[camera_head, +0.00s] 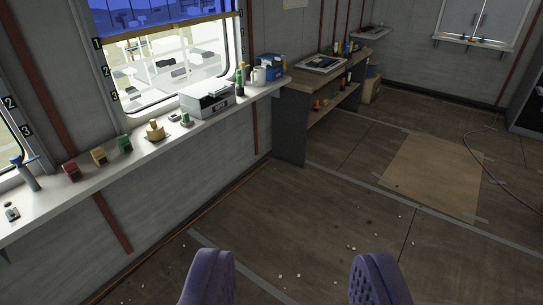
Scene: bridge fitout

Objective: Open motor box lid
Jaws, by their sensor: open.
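A grey-white box with a flat lid (207,97) sits on the window shelf under the large window; I take it for the motor box. Its lid looks shut. My gripper (290,278) shows at the bottom of the picture as two purple padded fingers set wide apart. It is open, with only floor between the fingers. It is well apart from the box, which stands up and to the left of it.
The white shelf (85,182) along the left wall holds red, yellow and green blocks, a brass piece and a mug. A workbench (303,90) stands beyond it. The floor (300,215) ahead is mostly clear, with small scraps, a brown sheet and a cable at right.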

